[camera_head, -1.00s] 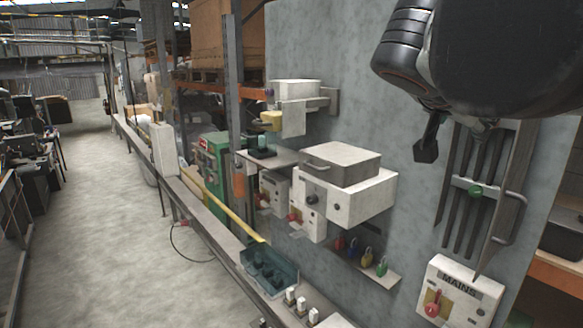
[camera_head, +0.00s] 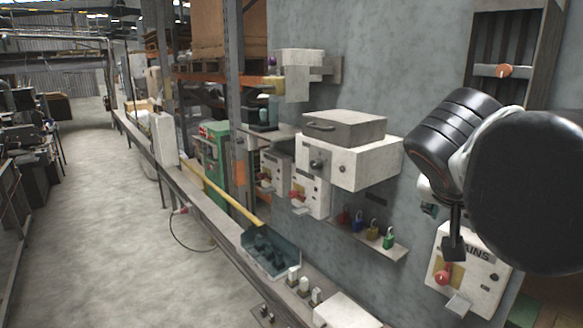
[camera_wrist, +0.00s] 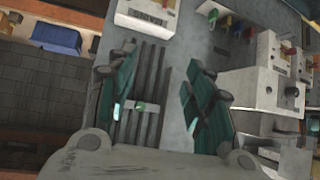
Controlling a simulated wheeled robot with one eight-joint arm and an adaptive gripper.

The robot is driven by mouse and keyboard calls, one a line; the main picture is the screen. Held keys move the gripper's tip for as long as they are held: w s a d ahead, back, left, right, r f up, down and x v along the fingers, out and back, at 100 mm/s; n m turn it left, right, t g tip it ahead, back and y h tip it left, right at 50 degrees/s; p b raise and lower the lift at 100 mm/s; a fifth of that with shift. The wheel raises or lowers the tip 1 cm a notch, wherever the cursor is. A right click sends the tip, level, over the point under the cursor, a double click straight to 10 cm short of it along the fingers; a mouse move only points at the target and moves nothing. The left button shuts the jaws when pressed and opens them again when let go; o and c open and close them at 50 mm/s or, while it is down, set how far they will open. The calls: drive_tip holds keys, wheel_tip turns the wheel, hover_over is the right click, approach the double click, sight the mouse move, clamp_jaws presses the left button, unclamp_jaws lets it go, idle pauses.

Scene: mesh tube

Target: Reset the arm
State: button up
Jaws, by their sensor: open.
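My gripper (camera_head: 454,246) hangs at the right of the head view, in front of the grey wall panel and overlapping the top of the white MAINS box (camera_head: 490,280). In the wrist view my gripper (camera_wrist: 160,62) has its two dark green finger pads spread wide apart. Nothing is held between them. Behind the gap lies a rack of dark vertical bars (camera_wrist: 150,75) with a green knob on a crossbar. My arm hides part of the wall in the head view.
A white box with a grey lid (camera_head: 345,128) juts from the wall. Several coloured padlocks hang by a small shelf (camera_head: 392,257) below it. A teal tray (camera_head: 285,258) sits on the long ledge. An orange knob (camera_head: 505,71) is at upper right. The floor at left is open.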

drive_tip(key=s+a+f+n+y+b, duration=0.2)
drive_tip(key=f+b, duration=0.5)
drive_tip(key=f, duration=0.8)
drive_tip(key=s+a+f+n+y+b, duration=0.2)
drive_tip(key=f+b, duration=0.5)
drive_tip(key=f, duration=0.8)
drive_tip(key=s+a+f+n+y+b, duration=0.2)
drive_tip(key=s+f+n+b, duration=0.2)
drive_tip(key=f, duration=1.1)
drive_tip(key=b, duration=0.3)
drive_tip(key=shift+s+a+g, duration=0.25)
drive_tip(key=shift+a+g, duration=0.1)
drive_tip(key=shift+g, duration=0.05)
drive_tip(key=shift+r, duration=0.1)
